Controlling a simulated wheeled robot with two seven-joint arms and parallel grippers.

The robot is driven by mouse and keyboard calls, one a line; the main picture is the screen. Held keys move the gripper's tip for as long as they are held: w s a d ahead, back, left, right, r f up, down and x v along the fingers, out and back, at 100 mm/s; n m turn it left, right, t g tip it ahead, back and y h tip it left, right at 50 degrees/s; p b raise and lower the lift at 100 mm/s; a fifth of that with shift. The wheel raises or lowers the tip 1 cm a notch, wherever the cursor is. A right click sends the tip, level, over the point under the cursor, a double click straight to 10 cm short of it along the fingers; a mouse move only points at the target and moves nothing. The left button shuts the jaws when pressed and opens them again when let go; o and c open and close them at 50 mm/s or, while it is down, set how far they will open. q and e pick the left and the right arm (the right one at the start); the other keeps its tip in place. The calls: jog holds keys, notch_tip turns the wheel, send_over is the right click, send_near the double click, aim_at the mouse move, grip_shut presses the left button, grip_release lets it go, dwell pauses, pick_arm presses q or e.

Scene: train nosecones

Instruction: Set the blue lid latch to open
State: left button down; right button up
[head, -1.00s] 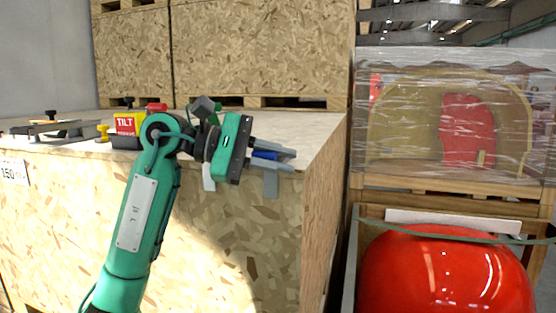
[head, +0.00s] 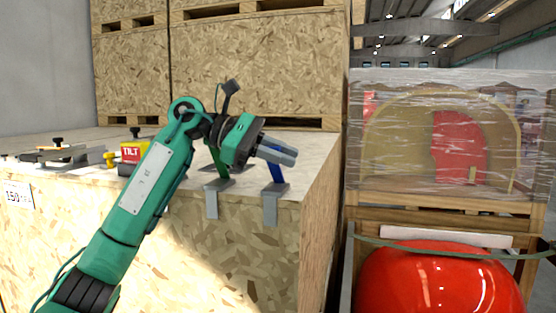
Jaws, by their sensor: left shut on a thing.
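The blue lid latch (head: 277,171) is a blue lever on a grey bracket (head: 275,200) clamped over the front top edge of the wooden crate. Its lever stands up from the bracket, leaning slightly to the left. My left gripper (head: 280,150) is shut on the upper part of the lever, and its grey fingers hide the lever's top end. A green lever (head: 219,166) on a similar grey bracket stands just left of it, under my gripper's body. My right gripper is not in view.
The crate's lid (head: 315,160) is clear to the right. A yellow and red TILT box (head: 132,152) and a grey tool (head: 60,154) lie on the left. Stacked crates (head: 258,65) stand behind. A red glossy nosecone (head: 440,280) sits at lower right.

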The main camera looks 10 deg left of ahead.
pick_arm(q)
jog(key=shift+w+r, duration=0.5)
jog(key=shift+w, duration=0.1)
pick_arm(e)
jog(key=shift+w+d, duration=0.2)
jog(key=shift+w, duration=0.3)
pick_arm(q)
jog(key=c, duration=1.4)
grip_release()
jog(key=shift+w, duration=0.15)
jog(key=shift+o, duration=0.2)
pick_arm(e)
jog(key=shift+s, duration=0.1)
